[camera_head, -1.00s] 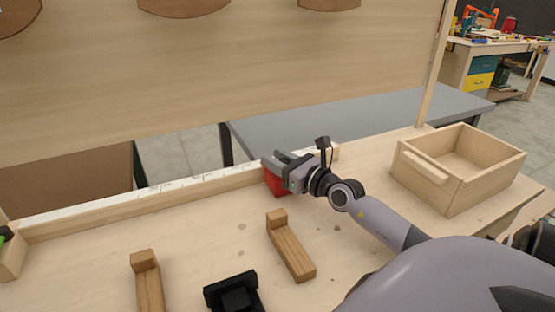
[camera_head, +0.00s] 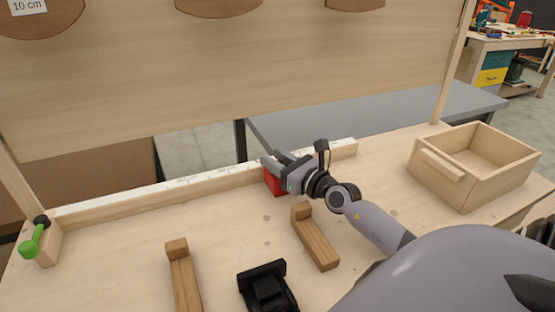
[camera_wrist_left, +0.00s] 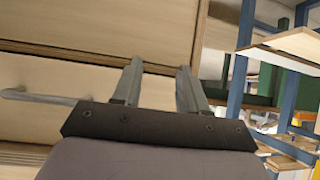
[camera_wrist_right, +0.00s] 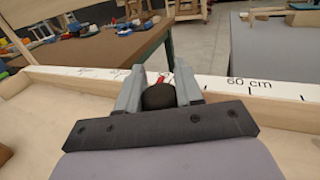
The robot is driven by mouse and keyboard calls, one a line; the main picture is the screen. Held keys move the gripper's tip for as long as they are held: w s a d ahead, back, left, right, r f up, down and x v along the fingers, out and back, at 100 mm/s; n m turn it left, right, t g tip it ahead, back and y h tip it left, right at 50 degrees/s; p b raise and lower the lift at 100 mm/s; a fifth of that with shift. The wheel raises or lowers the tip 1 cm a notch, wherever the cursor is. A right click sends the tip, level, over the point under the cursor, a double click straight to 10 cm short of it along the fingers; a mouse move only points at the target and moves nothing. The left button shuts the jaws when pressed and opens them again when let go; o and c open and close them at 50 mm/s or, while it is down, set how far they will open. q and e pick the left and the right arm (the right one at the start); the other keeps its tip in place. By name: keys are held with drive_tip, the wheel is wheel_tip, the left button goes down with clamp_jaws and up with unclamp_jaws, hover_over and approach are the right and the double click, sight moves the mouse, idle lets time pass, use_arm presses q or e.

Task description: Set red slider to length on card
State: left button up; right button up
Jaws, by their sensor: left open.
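The red slider (camera_head: 273,184) sits at the wooden rail with the white ruler strip (camera_head: 160,190), right of the rail's middle. My right gripper (camera_head: 277,163) is at the slider. In the right wrist view its fingers (camera_wrist_right: 158,85) are closed about a dark round knob (camera_wrist_right: 158,97), with a bit of red behind it. A "60 cm" mark shows to the right of the fingers there. A card (camera_head: 28,6) reading "10 cm" is at the top left of the head view. My left gripper (camera_wrist_left: 155,80) shows only in its wrist view, open and empty.
A green-handled part with a black knob (camera_head: 35,237) stands at the rail's left end. Two wooden blocks (camera_head: 315,237) (camera_head: 183,275) and a black fixture (camera_head: 267,287) stand on the bench in front. An open wooden box (camera_head: 470,165) is at right.

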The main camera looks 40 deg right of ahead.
drive_tip(key=o, duration=0.4)
drive_tip(key=shift+r, duration=0.4)
drive_tip(key=shift+c, duration=0.2)
drive_tip(key=shift+f, duration=0.15)
drive_tip(key=shift+s+f, duration=0.1)
drive_tip(key=s, duration=0.5)
drive_tip(key=shift+s+d+b, duration=0.15)
drive_tip(key=shift+d+b, duration=0.1)
drive_tip(key=shift+b, duration=0.05)
drive_tip(key=shift+s, duration=0.8)
drive_tip(key=shift+o, duration=0.2)
